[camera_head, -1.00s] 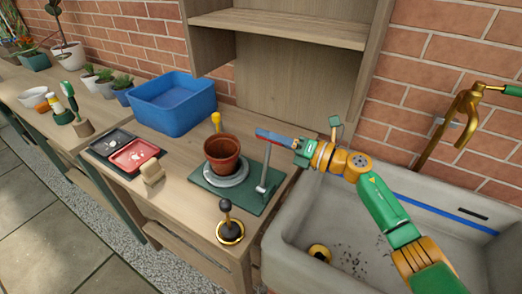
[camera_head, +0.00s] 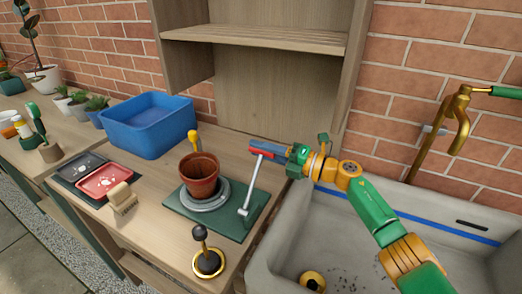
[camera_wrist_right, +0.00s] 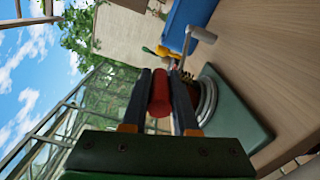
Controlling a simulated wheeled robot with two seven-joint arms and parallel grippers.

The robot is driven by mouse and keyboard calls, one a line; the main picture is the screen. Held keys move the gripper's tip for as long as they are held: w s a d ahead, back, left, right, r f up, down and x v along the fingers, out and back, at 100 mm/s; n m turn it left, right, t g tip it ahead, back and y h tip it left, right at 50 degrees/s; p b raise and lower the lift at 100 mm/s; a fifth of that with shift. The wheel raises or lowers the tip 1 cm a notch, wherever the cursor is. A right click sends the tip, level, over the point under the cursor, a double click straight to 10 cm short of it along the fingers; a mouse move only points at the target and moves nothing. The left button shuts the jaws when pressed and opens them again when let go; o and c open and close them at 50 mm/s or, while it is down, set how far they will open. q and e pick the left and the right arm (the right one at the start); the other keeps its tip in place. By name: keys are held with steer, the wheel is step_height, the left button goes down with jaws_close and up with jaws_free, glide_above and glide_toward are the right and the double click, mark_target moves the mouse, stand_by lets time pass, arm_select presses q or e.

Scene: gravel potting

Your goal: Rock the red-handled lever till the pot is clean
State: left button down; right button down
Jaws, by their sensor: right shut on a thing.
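The terracotta pot (camera_head: 199,175) stands upright on a grey round turntable (camera_head: 207,202) on a green base plate (camera_head: 232,231). The grey lever (camera_head: 248,196) rises from the plate's right side, and its red handle (camera_head: 262,146) is at the top. My right gripper (camera_head: 274,149) is shut on the red handle. In the right wrist view, the red handle (camera_wrist_right: 160,92) lies between the two dark fingers (camera_wrist_right: 160,100). The inside of the pot is too small to judge for dirt. My left gripper is not in view.
A blue tub (camera_head: 150,128) stands behind the pot. A red tray (camera_head: 105,181), a brush (camera_head: 122,198) and a black-knobbed tool (camera_head: 207,260) are on the bench. The stone sink (camera_head: 330,240) is at the right. A wooden shelf unit (camera_head: 255,38) stands behind.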

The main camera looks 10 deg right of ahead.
steer(key=shift+s+a+f, duration=0.1)
steer(key=shift+a+f, duration=0.05)
steer(key=shift+f, duration=0.25)
steer(key=c, duration=0.9)
jaws_free()
steer(key=shift+o, duration=1.1)
steer(key=shift+r, duration=0.15)
steer(key=v, duration=0.7)
